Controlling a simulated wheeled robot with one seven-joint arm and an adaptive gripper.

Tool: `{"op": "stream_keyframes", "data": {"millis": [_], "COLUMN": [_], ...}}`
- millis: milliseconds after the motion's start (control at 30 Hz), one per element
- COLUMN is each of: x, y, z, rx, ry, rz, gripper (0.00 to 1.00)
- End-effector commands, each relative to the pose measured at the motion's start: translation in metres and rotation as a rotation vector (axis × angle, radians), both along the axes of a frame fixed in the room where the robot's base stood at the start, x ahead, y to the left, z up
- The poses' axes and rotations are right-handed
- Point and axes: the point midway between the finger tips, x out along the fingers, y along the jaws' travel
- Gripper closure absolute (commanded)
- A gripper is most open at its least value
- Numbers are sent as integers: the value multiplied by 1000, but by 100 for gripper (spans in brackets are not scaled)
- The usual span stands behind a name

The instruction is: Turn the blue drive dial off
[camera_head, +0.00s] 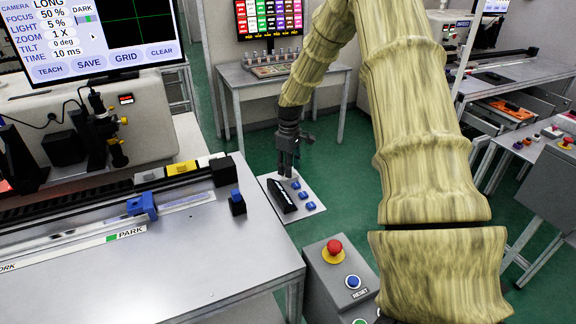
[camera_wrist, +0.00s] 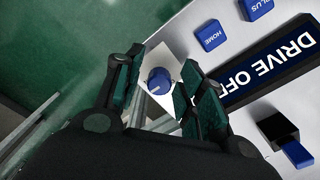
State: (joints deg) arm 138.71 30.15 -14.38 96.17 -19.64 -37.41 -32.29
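The blue drive dial (camera_wrist: 158,81) sits on a pale square plate in the wrist view, with a small light mark on its face. My gripper (camera_wrist: 161,76) is open, its two dark fingers apart on either side of the dial in the picture; I cannot tell whether they touch it. The dark display (camera_wrist: 280,65) beside the dial shows white letters reading "DRIVE OF", the rest hidden behind a finger. In the head view my gripper (camera_head: 287,171) points down at the far end of the white panel (camera_head: 291,213), hiding the dial. The display (camera_head: 281,196) shows there too.
Blue buttons (camera_head: 303,195) line the panel's right side; one button reads HOME (camera_wrist: 211,36). A black block with a blue top (camera_head: 237,204) stands at the bench corner. A grey pedestal (camera_head: 320,276) bears a red emergency button (camera_head: 334,247).

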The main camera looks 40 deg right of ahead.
Motion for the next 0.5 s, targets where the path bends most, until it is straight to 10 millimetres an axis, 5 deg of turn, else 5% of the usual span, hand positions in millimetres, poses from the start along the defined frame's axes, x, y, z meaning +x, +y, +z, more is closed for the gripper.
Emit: {"op": "stream_keyframes", "data": {"millis": [500], "x": [3], "y": [0], "z": [21], "rx": [-1], "ry": [-8], "rz": [1], "gripper": [56]}}
